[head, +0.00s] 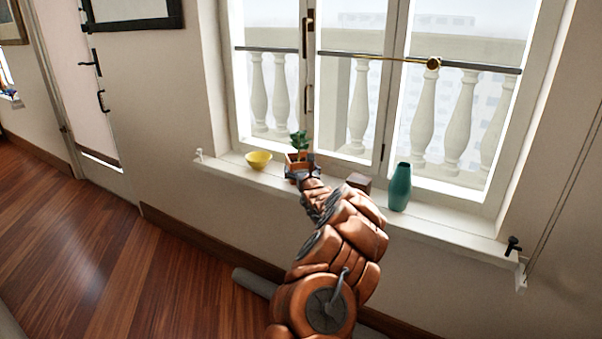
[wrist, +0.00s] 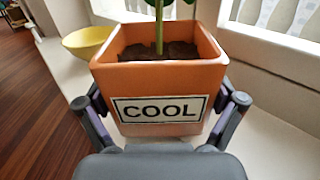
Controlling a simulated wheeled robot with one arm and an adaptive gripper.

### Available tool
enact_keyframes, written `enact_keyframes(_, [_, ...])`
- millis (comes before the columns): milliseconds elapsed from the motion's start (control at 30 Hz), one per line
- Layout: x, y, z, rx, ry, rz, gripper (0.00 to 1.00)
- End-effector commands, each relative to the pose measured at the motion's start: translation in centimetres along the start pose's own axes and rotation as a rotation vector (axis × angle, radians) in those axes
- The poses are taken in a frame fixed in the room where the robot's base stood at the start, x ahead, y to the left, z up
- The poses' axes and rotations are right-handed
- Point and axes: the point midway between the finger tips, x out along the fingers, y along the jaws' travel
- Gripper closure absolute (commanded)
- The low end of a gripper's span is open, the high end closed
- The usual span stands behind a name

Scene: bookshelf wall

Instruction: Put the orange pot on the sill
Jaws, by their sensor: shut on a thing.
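The orange pot (wrist: 160,82) is a square planter with a label reading COOL, with soil and a green plant inside. In the head view the pot (head: 299,158) is at the window sill (head: 233,170), between a yellow bowl and a brown block. My gripper (wrist: 162,112) is shut on the pot, one finger on each side. The pot is upright. It is over or on the sill; its base is hidden, so I cannot tell whether it touches. In the head view my gripper (head: 301,174) partly covers the pot.
A yellow bowl (head: 258,160) stands on the sill left of the pot; it also shows in the wrist view (wrist: 88,41). A dark brown block (head: 359,182) and a teal vase (head: 400,187) stand to the right. The window (head: 345,100) rises behind.

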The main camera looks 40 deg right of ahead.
Motion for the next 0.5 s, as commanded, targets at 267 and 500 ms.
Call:
enact_keyframes(267, [0.00,-0.14,-0.33,-0.001,-0.008,-0.002,0.67])
enact_keyframes(500, [0.02,-0.08,-0.69,-0.001,-0.007,-0.001,0.04])
